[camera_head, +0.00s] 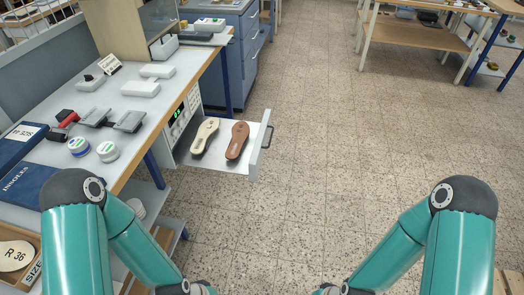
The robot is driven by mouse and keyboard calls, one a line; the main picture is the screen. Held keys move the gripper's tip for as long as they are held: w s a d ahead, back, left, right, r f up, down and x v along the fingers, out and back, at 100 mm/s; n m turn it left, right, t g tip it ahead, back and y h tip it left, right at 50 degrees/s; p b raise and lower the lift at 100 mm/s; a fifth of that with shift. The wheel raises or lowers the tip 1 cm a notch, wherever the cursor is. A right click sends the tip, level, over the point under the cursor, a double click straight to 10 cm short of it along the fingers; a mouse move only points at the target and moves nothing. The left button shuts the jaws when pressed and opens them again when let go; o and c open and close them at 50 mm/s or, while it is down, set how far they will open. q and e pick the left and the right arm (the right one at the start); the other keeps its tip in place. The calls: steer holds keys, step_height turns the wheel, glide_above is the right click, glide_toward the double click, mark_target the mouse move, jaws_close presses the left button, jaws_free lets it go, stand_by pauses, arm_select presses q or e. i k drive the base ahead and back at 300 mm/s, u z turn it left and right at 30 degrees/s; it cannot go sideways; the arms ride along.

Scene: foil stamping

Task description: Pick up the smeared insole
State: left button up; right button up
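Two insoles lie side by side in an open drawer (220,167) at the left bench: a cream one (204,136) and a brown one (237,141). Both have small marks on them, too small to read. I cannot tell which is smeared. My two arms come in from the bottom corners, bent toward the bottom middle. Both grippers are below the picture edge and out of view, and nothing near the insoles is touched.
The bench (135,125) holds dark blue boxes (22,185), two round tins (107,151), stamp-like blocks (129,121) and white blocks (140,89). The drawer front with its handle (268,137) juts into the aisle. The speckled floor (330,160) is clear.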

mark_target(240, 131)
steer(key=k, duration=0.95)
steer(key=z, duration=0.3)
steer(key=i, duration=1.7)
steer(key=u, duration=0.45)
